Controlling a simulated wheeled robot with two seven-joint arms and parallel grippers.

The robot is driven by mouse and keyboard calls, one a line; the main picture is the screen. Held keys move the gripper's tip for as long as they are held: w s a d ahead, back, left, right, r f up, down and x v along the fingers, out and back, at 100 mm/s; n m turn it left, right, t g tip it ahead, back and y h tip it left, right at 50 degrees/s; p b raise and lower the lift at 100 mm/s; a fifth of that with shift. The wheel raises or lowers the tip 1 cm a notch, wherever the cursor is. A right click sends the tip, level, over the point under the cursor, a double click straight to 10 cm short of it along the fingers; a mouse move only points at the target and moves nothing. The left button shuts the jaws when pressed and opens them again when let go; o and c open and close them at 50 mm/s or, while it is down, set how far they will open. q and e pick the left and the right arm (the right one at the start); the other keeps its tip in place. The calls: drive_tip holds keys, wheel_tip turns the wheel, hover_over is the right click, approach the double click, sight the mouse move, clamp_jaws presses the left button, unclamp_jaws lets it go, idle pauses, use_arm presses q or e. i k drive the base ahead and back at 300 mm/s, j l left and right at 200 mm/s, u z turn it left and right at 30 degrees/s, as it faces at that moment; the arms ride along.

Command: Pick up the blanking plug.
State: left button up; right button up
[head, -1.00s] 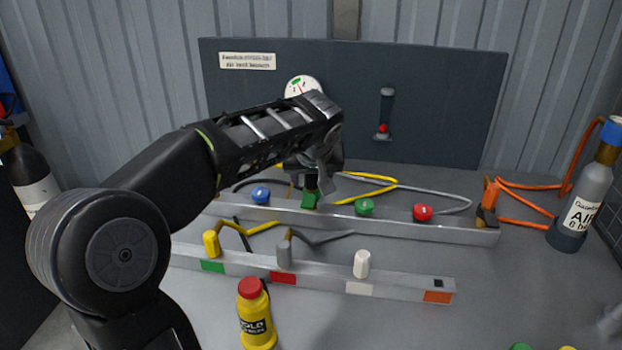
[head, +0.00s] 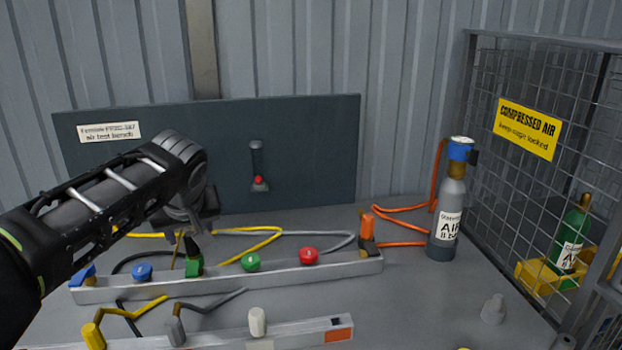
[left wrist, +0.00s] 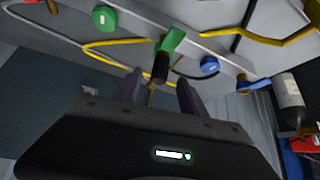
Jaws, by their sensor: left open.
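A white plug (head: 257,322) with no hose stands upright on the front rail (head: 290,335) in the head view; it looks like the blanking plug. My left gripper (head: 190,232) is open at the rear rail, just above a green block with a black top (head: 194,266). The white plug is not visible in the wrist view. My right gripper is not in view.
The rear rail (head: 230,283) carries blue (head: 142,272), green (head: 250,262) and red knobs (head: 308,256). Yellow and grey hose ends stand left of the white plug. A grey stepped piece (head: 493,309) stands on clear bench, right. An air cylinder (head: 447,215) stands near the mesh cage.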

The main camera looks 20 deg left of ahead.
sight(257, 317)
drive_tip(key=k+l, duration=0.35)
drive_tip(key=l, duration=0.15)
drive_tip(key=k+l, duration=0.75)
drive_tip(key=l, duration=0.25)
